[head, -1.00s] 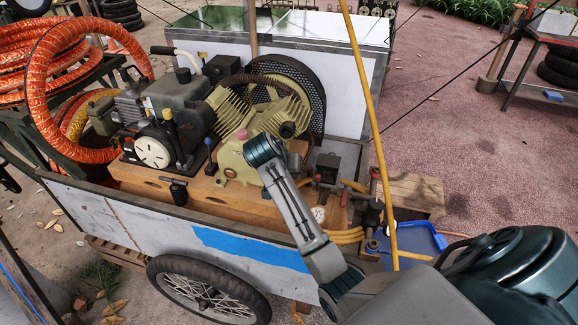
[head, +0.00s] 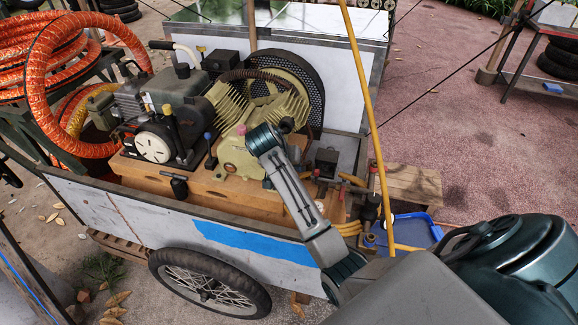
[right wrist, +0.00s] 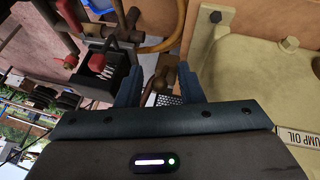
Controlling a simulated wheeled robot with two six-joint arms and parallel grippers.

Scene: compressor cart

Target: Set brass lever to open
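My right arm reaches in from the lower right of the head view, with its wrist (head: 264,138) over the compressor; its gripper is hidden there. In the right wrist view my right gripper (right wrist: 159,72) is open, with two dark fingers apart. A small brass-brown fitting (right wrist: 167,76) shows in the gap, beyond or between the fingertips; I cannot tell whether it is the brass lever or whether a finger touches it. A brass-coloured fitting (head: 370,239) also shows at the cart's right end in the head view. My left gripper is not in view.
The compressor's cream pump body (right wrist: 270,70) lies close on the right of the wrist view. Red-handled parts (right wrist: 68,62) and a yellow hose (right wrist: 165,42) are at upper left and centre. A yellow pole (head: 367,120) stands right of my arm. A blue tray (head: 410,232) lies beyond the cart.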

